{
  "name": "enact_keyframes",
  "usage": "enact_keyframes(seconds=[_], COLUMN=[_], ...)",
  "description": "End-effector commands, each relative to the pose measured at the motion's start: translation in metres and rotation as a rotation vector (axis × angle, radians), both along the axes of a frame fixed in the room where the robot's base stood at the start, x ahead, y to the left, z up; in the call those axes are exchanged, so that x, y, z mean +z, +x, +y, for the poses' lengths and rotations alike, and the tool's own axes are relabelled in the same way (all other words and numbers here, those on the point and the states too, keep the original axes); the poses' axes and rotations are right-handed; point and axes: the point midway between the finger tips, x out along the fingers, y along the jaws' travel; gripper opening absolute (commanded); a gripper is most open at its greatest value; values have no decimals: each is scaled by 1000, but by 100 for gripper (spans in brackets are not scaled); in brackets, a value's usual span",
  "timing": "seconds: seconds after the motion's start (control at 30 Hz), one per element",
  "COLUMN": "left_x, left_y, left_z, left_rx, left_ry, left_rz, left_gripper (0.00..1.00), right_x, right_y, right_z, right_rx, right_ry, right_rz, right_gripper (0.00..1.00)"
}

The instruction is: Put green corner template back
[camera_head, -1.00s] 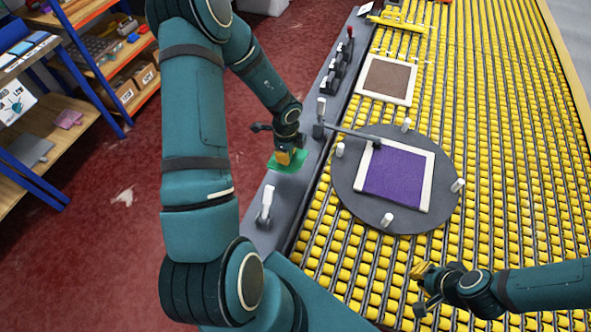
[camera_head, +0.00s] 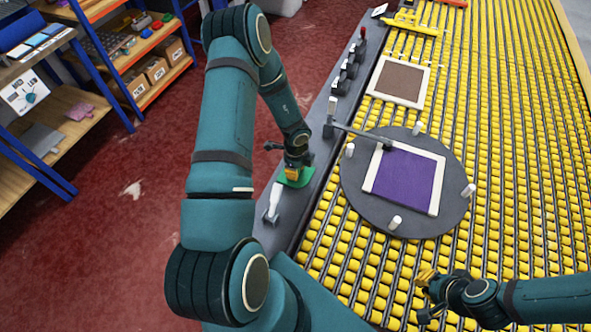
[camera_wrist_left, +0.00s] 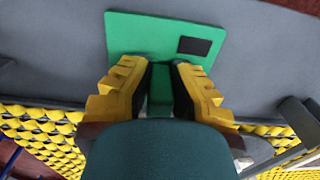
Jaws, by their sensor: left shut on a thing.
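The green corner template (camera_head: 304,180) is a flat green plate with a black rectangle; it also shows in the left wrist view (camera_wrist_left: 150,36). My left gripper (camera_head: 292,173) is shut on its raised green grip, with a yellow finger on each side in the left wrist view (camera_wrist_left: 162,85). The template is over the grey side ledge (camera_head: 276,232), close behind a white-handled lever (camera_head: 273,202). I cannot tell whether it touches the ledge. My right gripper (camera_head: 426,296) is open and empty over the rollers at the lower right.
A dark round turntable (camera_head: 362,205) with white pegs holds a purple rug piece (camera_head: 405,180) with a pale border. A brown piece (camera_head: 401,80) lies behind it on the yellow rollers (camera_head: 505,190). Shelves with boxes (camera_head: 155,70) stand at the left.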

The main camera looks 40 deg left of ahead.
Motion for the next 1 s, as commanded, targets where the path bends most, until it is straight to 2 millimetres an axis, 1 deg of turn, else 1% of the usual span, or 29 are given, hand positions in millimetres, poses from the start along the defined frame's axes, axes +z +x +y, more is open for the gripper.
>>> enact_keyframes(seconds=[0.1, 0.13, 0.17, 0.2, 0.5, 0.63, 0.77, 1.0], left_x=[-4, -4, -4, -3, -2, 7, 29, 80], left_y=[0, 0, 0, 0, 0, 1, 0, 0], left_z=[0, 0, 0, 0, 0, 1, 1, 1], left_rx=[0, 0, 0, 0, 1, 2, 2, 2], left_ry=[0, 0, 0, 0, 0, 1, 1, 2], left_rz=[0, 1, 1, 1, 0, -2, -3, -3], left_gripper=[0, 22, 33, 38, 38, 38, 38, 38], right_x=[-3, -4, -3, -3, -2, 2, 5, 12], right_y=[0, 0, 0, 0, 0, 0, 0, 0], right_z=[0, 0, 0, 0, 0, 0, 0, 0], right_rx=[0, 0, 0, 0, 0, 0, 0, 1], right_ry=[0, 0, 0, -1, 0, 0, 1, 1], right_rz=[0, 0, 0, 0, 0, 0, 0, 0], right_gripper=[0, 0, 0, 0, 0, 0, 0, 0])
